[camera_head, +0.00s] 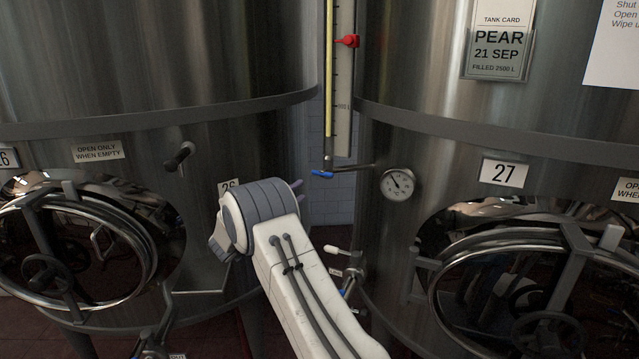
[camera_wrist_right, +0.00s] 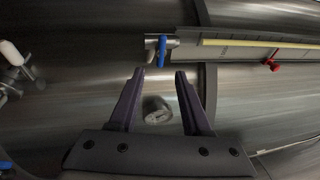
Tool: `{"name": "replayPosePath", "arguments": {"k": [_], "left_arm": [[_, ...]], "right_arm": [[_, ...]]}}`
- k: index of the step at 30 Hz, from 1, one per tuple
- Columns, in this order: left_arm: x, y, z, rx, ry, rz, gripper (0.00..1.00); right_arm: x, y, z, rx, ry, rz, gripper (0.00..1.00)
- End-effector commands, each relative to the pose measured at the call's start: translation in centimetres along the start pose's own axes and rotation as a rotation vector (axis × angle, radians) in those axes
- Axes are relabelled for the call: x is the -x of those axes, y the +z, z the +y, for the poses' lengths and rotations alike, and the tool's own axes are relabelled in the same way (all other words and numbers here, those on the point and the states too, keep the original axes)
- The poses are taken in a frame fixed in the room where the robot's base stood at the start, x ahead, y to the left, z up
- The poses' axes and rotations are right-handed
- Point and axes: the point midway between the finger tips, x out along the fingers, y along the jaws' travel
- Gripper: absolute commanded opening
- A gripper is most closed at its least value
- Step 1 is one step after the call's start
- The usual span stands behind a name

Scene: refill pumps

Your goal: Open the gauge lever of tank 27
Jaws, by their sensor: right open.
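Tank 27 (camera_head: 400,120) is the steel tank on the right, with its number plate (camera_head: 503,173). The blue gauge lever (camera_head: 322,174) sits at the foot of the sight gauge (camera_head: 343,95), where a thin pipe joins the tank. My left gripper is out of view.
A round dial (camera_head: 397,184) is on tank 27, right of the lever. A red marker (camera_head: 348,41) sits on the gauge. Another tank (camera_head: 150,60) stands at the left. A valve (camera_head: 350,272) with a white handle is below the lever. A narrow gap separates the tanks.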

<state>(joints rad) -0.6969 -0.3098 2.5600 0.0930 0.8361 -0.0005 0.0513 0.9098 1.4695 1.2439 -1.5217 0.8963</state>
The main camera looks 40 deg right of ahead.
Motion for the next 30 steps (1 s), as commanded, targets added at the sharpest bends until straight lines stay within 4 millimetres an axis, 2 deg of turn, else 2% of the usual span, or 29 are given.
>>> {"name": "replayPosePath", "arguments": {"k": [15, 21, 29, 30], "left_arm": [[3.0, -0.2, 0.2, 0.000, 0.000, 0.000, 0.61], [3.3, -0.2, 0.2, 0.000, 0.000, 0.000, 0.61], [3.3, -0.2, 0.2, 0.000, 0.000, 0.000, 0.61], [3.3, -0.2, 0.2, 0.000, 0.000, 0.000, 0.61]], "right_arm": [[-8.5, -0.1, -0.3, 0.001, -0.002, 0.004, 0.48], [-10.0, -0.1, -0.2, 0.000, -0.002, 0.001, 0.48], [-10.1, 0.0, -0.1, 0.001, -0.002, 0.000, 0.48], [-10.1, 0.0, -0.1, 0.001, -0.002, 0.000, 0.45]]}}
